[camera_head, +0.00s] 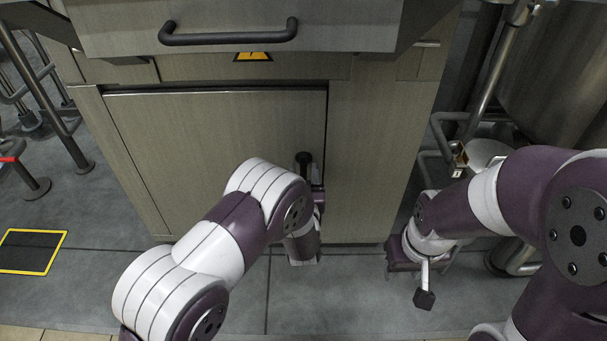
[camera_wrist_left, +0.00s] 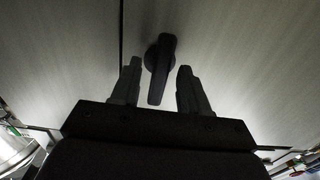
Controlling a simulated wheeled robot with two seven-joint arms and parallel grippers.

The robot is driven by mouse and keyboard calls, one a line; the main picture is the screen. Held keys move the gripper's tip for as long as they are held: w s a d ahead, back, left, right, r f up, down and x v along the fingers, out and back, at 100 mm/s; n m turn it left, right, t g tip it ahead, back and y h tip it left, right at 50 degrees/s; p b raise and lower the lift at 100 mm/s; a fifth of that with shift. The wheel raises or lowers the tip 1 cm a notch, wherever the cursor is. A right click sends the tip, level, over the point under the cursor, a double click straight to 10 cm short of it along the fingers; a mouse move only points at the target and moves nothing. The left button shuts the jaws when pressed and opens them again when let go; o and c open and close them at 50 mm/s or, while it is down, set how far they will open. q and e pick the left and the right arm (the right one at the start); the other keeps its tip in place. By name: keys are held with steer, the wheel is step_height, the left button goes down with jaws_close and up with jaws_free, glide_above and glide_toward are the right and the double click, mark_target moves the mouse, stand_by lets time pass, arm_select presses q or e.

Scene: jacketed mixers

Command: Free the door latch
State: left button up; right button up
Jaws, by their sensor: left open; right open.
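The door latch (camera_head: 303,158) is a black turn handle near the upper right part of the grey-green cabinet door (camera_head: 200,130). In the left wrist view the latch (camera_wrist_left: 158,68) has a round base and a long lever, close to upright with its lower end slightly left. My left gripper (camera_wrist_left: 157,84) is open, with one finger on each side of the lever and a visible gap to both. In the head view my left wrist hides the gripper's fingers and the latch's lower part. My right gripper (camera_head: 418,264) is open and empty, low at the cabinet's right side.
A drawer with a black bar handle (camera_head: 228,34) juts out above the door. A yellow warning label (camera_head: 253,57) sits under it. Metal pipes (camera_head: 490,80) and a tank stand at right, metal posts (camera_head: 45,90) at left. Floor in front is mostly clear.

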arm_select(q)
steer(key=shift+w, duration=0.85)
jaws_close()
